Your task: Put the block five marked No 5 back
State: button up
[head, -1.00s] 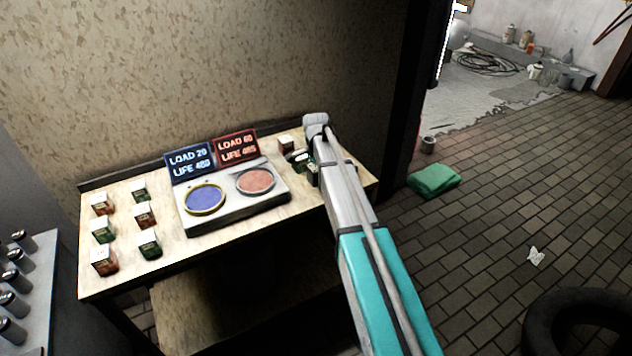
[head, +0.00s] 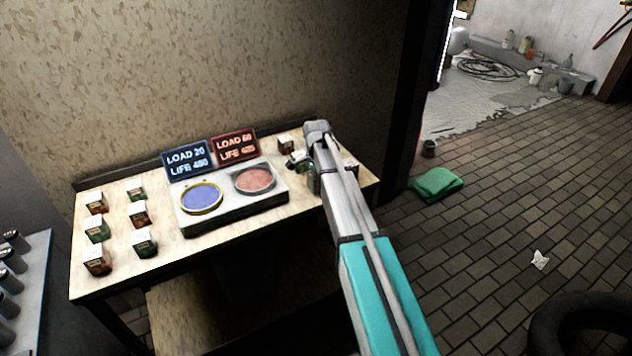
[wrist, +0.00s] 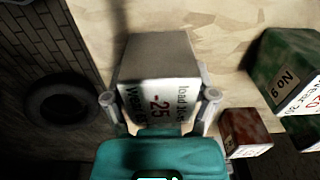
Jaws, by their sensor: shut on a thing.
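My gripper (wrist: 160,105) is shut on a block (wrist: 160,55) with a pale top in the wrist view. The block's near face is white with red and dark print, including "-25", "Wear" and "load". No "No 5" mark shows on it, so I cannot tell its number. In the head view my gripper (head: 312,180) is over the right part of the wooden table (head: 235,228), right of the two-pad device. The held block is mostly hidden there by my arm. I cannot tell whether it touches the table.
A green block marked No 9 (wrist: 290,70) and a red block (wrist: 247,132) are close right of the held block. The device (head: 236,214) has blue and red pads, with LOAD/LIFE signs (head: 187,160) behind.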

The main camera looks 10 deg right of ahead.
jog(key=shift+f, duration=0.15)
jog(key=o, duration=1.2)
jog(key=shift+r, duration=0.25)
notch_tip(320, 180, up, 12)
jog(key=p, duration=1.2)
jog(key=s+n, duration=0.4)
jog(key=s, duration=0.5)
jog(key=s+n, duration=0.5)
jog(key=s, duration=0.5)
jog(key=s+n, duration=0.5)
jog(key=s, duration=0.5)
jog(key=shift+s, duration=0.1)
